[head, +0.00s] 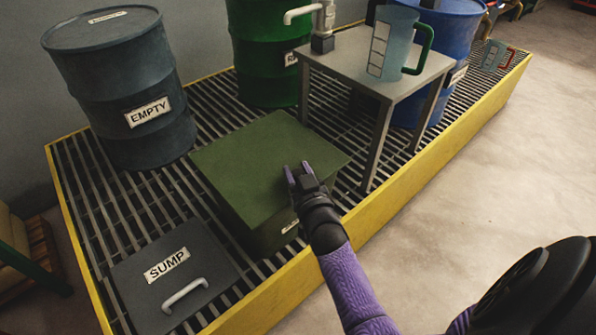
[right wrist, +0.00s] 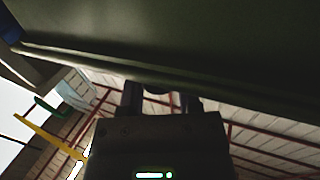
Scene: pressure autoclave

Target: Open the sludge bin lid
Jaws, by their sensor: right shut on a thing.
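The green sludge bin (head: 270,238) stands on the grating, with a small label, partly hidden, on its front. Its flat green lid (head: 255,160) looks closed or nearly so; I cannot tell if there is a gap. My right gripper (head: 298,172) reaches in from the lower right and is shut on the lid near its right front part. The gripped part is hidden by the fingers. In the right wrist view the fingers (right wrist: 162,98) meet the edge of a dark green surface (right wrist: 190,45), which fills the top. My left gripper is not in view.
A grey SUMP cover (head: 172,275) with a white handle lies at the lower left. A dark EMPTY drum (head: 120,85) stands at the back left. A grey table (head: 375,75) with a jug (head: 393,45) stands right of the bin. A yellow rim (head: 420,168) borders the grating.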

